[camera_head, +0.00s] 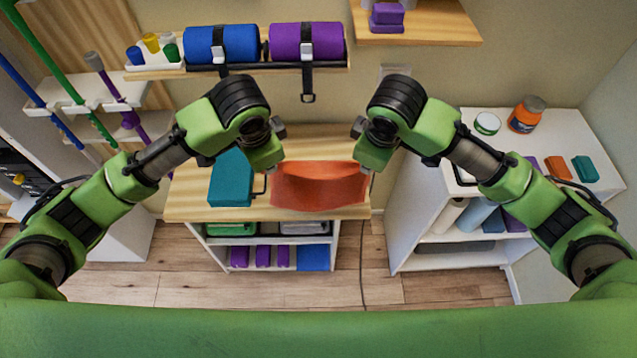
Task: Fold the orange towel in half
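The orange towel (318,188) is at the right part of the wooden bench top. Its far edge is raised and sags between my two hands, and its near part hangs down towards the bench's front edge. My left gripper (277,168) is at the towel's far left corner and seems shut on it. My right gripper (369,171) is at the far right corner and seems shut on it too. The fingertips are mostly hidden by the hands and the cloth.
A teal block (230,178) stands on the wooden bench (190,200) just left of the towel. A white shelf unit (440,190) with jars and small blocks stands to the right. Rolled blue (222,45) and purple (307,42) mats sit on a wall shelf behind.

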